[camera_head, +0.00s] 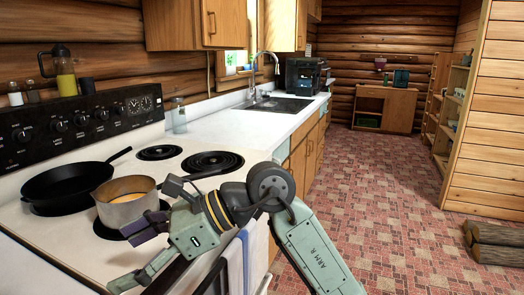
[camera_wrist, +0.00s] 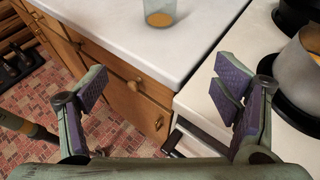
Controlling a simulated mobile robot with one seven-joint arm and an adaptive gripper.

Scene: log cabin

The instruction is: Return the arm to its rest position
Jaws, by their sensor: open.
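My gripper (camera_wrist: 162,88) is open, with its purple-padded fingers spread wide and nothing between them in the wrist view. In the head view my gripper (camera_head: 150,215) is at the front of the stove, close to the saucepan. My arm is bent and reaches in from the lower right, with its elbow joint in front of the stove's right front corner. The steel saucepan (camera_head: 127,208) holds something orange-yellow and sits on a front burner. It also shows at the right edge of the wrist view (camera_wrist: 302,72). I cannot tell whether gripper and saucepan touch.
A black frying pan (camera_head: 65,185) is on the stove (camera_head: 190,190). Towels (camera_head: 246,258) hang at its front, near my arm. A glass with orange contents (camera_wrist: 160,12) stands on the white counter (camera_wrist: 110,35). The tiled floor (camera_head: 385,210) is open to the right; logs (camera_head: 498,243) lie there.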

